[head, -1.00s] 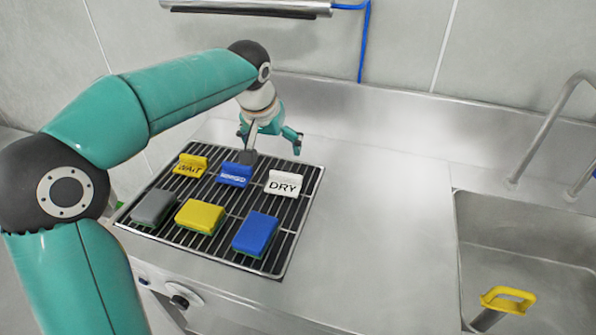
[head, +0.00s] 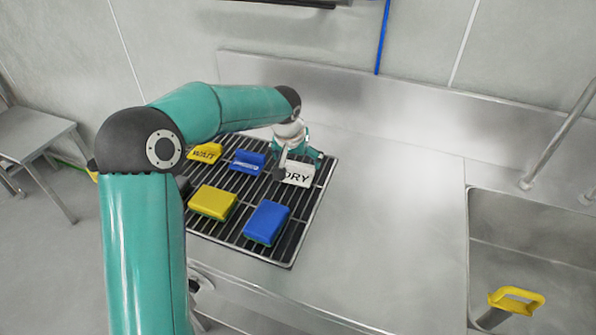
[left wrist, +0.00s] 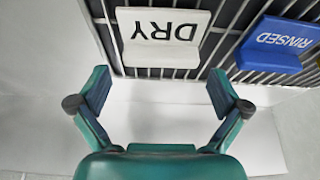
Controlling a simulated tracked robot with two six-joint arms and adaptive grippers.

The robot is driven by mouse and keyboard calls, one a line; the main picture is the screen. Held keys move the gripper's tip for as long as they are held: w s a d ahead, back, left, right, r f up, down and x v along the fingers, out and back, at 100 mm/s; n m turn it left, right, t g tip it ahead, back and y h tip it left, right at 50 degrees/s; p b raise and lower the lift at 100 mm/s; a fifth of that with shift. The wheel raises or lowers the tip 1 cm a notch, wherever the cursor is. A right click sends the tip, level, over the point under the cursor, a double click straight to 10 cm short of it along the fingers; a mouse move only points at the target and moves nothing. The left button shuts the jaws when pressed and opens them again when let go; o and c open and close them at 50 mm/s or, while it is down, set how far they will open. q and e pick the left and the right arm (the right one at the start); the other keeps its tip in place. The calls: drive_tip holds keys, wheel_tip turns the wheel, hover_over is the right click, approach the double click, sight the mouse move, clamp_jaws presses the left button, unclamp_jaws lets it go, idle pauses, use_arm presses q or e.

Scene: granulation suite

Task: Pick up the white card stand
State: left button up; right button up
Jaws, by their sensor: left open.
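The white card stand (head: 299,174), marked DRY, stands on the black rack (head: 283,252) near its back right corner. In the left wrist view the white card stand (left wrist: 161,38) shows upside down, ahead of and between my open fingers. My left gripper (head: 299,172) is open and close to the stand, at its back side, covering its left part in the head view. In the left wrist view my gripper (left wrist: 158,103) has nothing between its fingers. My right gripper is not in view.
A blue RINSED stand (head: 248,162) and a yellow WAIT stand (head: 206,153) are left of the white one. A yellow sponge (head: 213,202) and a blue sponge (head: 267,222) lie in front. The steel counter (head: 390,220) is clear; a sink (head: 525,240) is at right.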

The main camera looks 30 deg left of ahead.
sight(299, 164)
use_arm(q)
drive_tip(key=shift+p+x, duration=0.3)
drive_tip(key=shift+x, duration=1.6)
drive_tip(key=shift+w+a, duration=0.1)
drive_tip(key=c, duration=0.6)
drive_tip(key=shift+r, duration=0.2)
